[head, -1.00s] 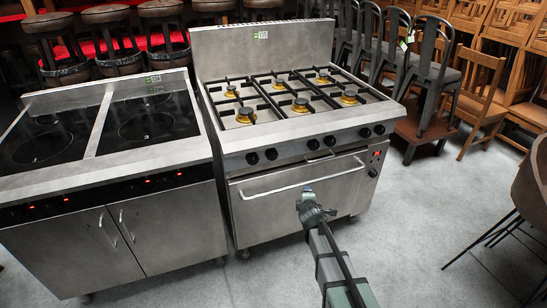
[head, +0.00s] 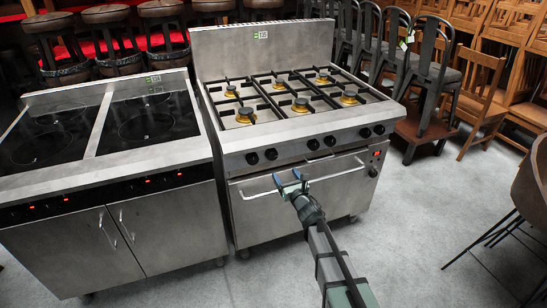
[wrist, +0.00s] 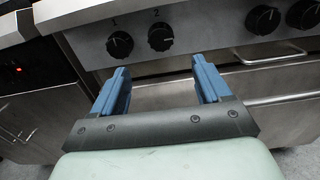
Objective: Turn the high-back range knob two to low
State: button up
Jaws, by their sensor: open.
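The high-back range (head: 290,130) stands in the middle of the head view, with a tall steel back panel and several burners. Its knob two (head: 271,154) is a black round knob on the front panel, second from the left. In the wrist view knob two (wrist: 161,37) sits under a printed "2", beside knob one (wrist: 119,44) under a "1". My gripper (head: 289,176) is in front of the oven door, below the knob row. In the wrist view its blue fingers (wrist: 160,78) are apart and empty, below knob two and not touching it.
The oven door handle (head: 305,181) crosses the range front close to my gripper. More knobs (wrist: 282,18) are to the right. An induction range (head: 110,190) stands at the left. Metal chairs (head: 430,65) are at the right rear.

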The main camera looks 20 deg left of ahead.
aim_at(273, 156)
jog(key=x, duration=1.3)
jog(key=shift+w+a, duration=0.25)
jog(key=shift+a, duration=0.05)
jog(key=shift+c, duration=0.2)
jog(key=c, duration=1)
